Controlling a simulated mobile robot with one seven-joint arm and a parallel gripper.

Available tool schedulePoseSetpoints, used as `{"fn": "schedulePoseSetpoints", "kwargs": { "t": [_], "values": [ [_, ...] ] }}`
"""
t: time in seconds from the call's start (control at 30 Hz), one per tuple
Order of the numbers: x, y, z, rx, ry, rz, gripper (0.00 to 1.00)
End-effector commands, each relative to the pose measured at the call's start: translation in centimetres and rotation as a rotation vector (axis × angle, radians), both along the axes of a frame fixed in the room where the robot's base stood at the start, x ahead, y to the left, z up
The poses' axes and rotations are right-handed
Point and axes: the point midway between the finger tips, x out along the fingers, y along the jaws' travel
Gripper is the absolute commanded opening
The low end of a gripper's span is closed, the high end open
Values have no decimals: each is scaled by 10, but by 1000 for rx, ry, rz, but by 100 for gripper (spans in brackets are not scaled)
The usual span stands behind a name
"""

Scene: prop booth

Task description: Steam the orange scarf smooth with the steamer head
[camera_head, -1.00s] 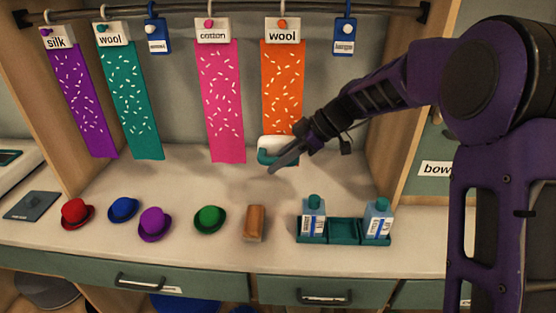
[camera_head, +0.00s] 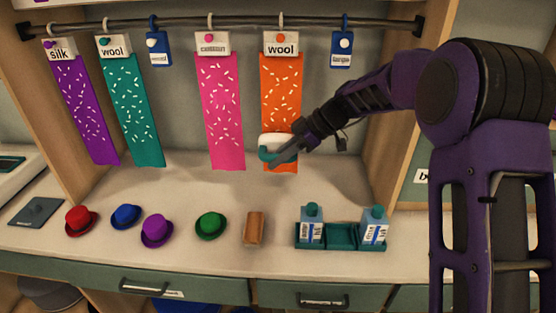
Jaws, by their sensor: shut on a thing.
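The orange scarf (camera_head: 281,88) hangs from the rail under a tag that reads "wool". It carries white squiggly marks over its length. The white and teal steamer head (camera_head: 272,149) is in front of the scarf's lower part and hides some of it; the scarf's bottom edge shows below. I cannot tell whether head and scarf touch. My gripper (camera_head: 293,149) is shut on the steamer head, with my arm reaching in from the right.
Purple (camera_head: 86,110), teal (camera_head: 133,110) and pink (camera_head: 221,110) scarves hang to the left. Several small hats, a brown block (camera_head: 254,228) and a teal tray (camera_head: 342,249) with two bottles stand on the counter below. The rail (camera_head: 240,22) runs above.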

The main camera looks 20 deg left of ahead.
Motion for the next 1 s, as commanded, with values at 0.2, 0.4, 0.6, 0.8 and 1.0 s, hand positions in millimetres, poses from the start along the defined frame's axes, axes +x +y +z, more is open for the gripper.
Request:
{"fn": "schedulePoseSetpoints", "kwargs": {
  "t": [0.2,0.4,0.6,0.8,1.0],
  "values": [
    [0,0,13,2,-4,1,0],
    [0,1,24,2,-4,1,0],
    [0,1,34,2,-4,1,0],
    [0,0,43,2,-3,1,0],
    [0,0,52,2,-4,1,0]
  ]
}}
